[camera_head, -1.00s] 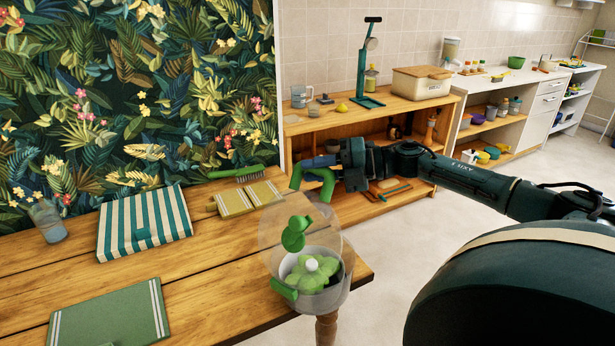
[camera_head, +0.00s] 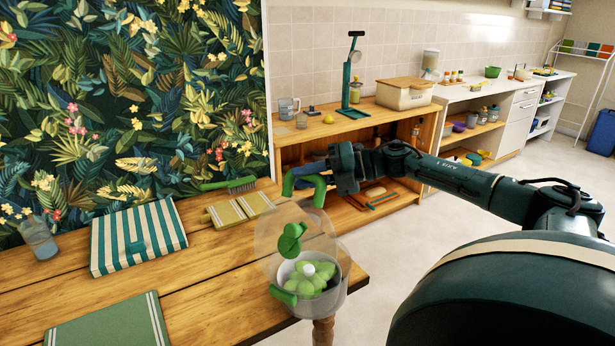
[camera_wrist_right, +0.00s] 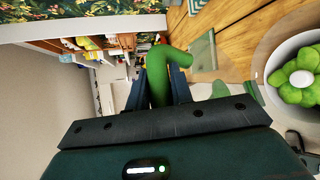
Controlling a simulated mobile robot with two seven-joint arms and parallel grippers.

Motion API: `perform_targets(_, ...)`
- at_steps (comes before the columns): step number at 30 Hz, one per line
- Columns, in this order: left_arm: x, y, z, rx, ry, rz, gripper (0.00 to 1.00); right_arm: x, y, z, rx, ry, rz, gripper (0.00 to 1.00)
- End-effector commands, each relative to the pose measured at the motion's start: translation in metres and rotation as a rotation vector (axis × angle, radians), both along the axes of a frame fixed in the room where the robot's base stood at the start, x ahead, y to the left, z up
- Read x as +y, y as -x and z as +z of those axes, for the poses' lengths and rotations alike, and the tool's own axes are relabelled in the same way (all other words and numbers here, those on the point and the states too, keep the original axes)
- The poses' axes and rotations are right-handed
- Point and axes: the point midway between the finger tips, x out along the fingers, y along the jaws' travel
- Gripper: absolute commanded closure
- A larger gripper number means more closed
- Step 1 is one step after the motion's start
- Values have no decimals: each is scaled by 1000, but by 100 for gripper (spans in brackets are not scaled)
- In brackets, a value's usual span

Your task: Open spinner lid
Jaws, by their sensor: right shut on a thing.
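The salad spinner stands at the table's right corner. Its clear bowl (camera_head: 334,297) has a green side handle (camera_head: 284,295) and holds a light green, flower-shaped part (camera_head: 308,279). The part also shows at the right of the right wrist view (camera_wrist_right: 300,82). The see-through lid (camera_head: 266,238), with a green knob (camera_head: 290,240), is tilted up above the bowl. My right gripper (camera_head: 306,180) is shut on the bent green crank handle (camera_head: 318,194) at the lid's upper edge. The crank handle sits between the fingers in the right wrist view (camera_wrist_right: 160,80). My left gripper is out of view.
On the wooden table lie a striped cloth item (camera_head: 138,237), a green cloth (camera_head: 108,325), a yellow-green board (camera_head: 238,210) and a brush (camera_head: 228,184). A glass (camera_head: 40,240) stands at left.

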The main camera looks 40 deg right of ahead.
Motion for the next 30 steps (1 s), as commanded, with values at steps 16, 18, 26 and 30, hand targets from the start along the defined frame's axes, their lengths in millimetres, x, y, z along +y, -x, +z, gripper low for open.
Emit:
perform_targets(16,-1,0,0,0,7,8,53,1,1,-4,10,-1,3,100)
perform_targets(18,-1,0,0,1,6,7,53,1,1,-4,10,-1,3,100)
perform_targets(26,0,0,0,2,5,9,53,1,1,-4,10,-1,2,71)
perform_targets(30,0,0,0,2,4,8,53,1,1,-3,7,-1,2,60)
